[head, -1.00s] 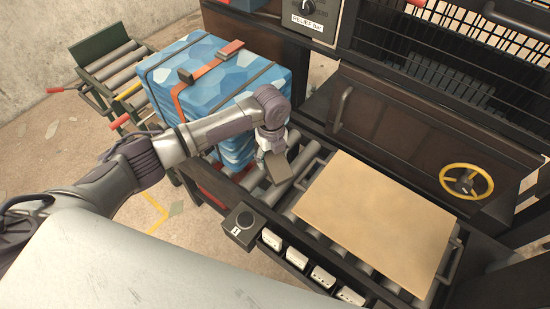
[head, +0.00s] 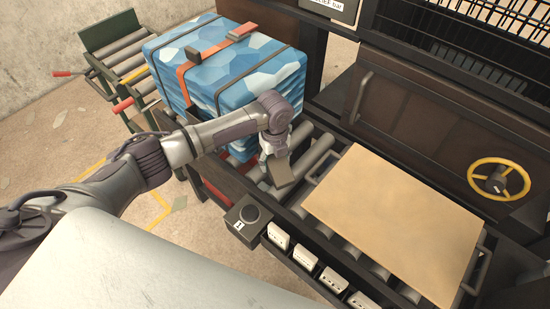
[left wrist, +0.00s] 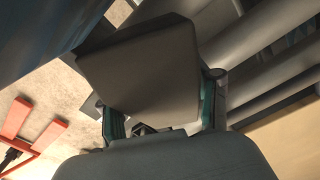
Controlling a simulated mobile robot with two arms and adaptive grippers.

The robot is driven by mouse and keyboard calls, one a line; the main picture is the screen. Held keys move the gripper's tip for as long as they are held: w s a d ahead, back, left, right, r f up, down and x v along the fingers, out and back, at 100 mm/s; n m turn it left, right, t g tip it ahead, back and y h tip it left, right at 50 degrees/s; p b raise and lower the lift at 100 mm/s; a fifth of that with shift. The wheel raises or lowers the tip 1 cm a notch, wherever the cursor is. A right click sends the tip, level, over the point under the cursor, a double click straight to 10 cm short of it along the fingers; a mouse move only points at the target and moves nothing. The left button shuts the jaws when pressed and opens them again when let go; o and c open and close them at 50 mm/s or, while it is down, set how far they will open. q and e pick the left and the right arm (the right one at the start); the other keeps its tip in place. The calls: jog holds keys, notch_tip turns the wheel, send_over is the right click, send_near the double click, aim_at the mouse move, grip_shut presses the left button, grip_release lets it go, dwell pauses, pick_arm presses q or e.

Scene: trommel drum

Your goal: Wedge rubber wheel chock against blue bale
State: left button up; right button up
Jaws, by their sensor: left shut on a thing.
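The blue bale (head: 225,72), patterned in blue and white with dark straps and an orange strap, stands at the back left on the roller bed. My left gripper (head: 276,160) is just in front of the bale's right side, over the rollers. It is shut on the dark grey-brown wheel chock (head: 284,174), which also fills the middle of the left wrist view (left wrist: 140,68) between the fingers. I cannot tell whether the chock touches the rollers or the bale. My right gripper is not in view.
A tan board (head: 393,214) lies on the rollers to the right. A yellow handwheel (head: 498,180) is on the machine at right. Another roller stand (head: 121,62) is behind left.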

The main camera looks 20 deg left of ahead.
pick_arm(q)
jog(key=shift+f, duration=0.45)
dwell(0.6)
jog(key=o, duration=1.6)
